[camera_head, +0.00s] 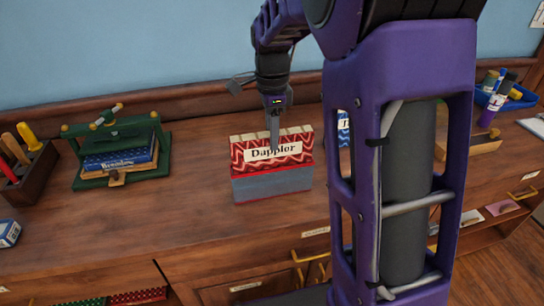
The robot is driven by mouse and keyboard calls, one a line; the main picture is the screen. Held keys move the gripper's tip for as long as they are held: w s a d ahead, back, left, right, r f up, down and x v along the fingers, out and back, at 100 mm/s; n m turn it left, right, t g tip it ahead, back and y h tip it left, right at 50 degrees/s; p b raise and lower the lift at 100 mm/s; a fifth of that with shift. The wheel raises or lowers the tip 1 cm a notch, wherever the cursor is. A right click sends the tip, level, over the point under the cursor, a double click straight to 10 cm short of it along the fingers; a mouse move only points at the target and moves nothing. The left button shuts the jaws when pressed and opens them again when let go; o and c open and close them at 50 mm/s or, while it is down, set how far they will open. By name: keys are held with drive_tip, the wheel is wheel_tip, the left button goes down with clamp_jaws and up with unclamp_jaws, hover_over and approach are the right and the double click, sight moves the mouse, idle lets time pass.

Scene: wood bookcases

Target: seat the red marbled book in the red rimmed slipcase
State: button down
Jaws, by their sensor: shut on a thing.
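The red marbled book (245,160) has a zigzag pattern and a pale label reading "Dappler". It stands upright, its lower part hidden in the blue-grey slipcase (272,186) with a red rim. The upper part of the book stands out above the rim.
A green book press (122,177) holding blue and tan books stands at the left, beside a tool rack (28,172). A blue item (343,128) is partly hidden behind my arm. A blue tray (518,99) lies far right. The counter (195,205) is clear left of the slipcase.

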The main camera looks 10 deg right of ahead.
sight(272, 153)
drive_tip(key=shift+f+b, duration=0.45)
drive_tip(key=shift+f, duration=2.35)
drive_tip(key=c, duration=0.5)
unclamp_jaws()
drive_tip(key=shift+f, duration=0.1)
wheel_tip(272, 153, up, 12)
drive_tip(key=shift+r+p, duration=0.2)
drive_tip(key=shift+p, duration=0.9)
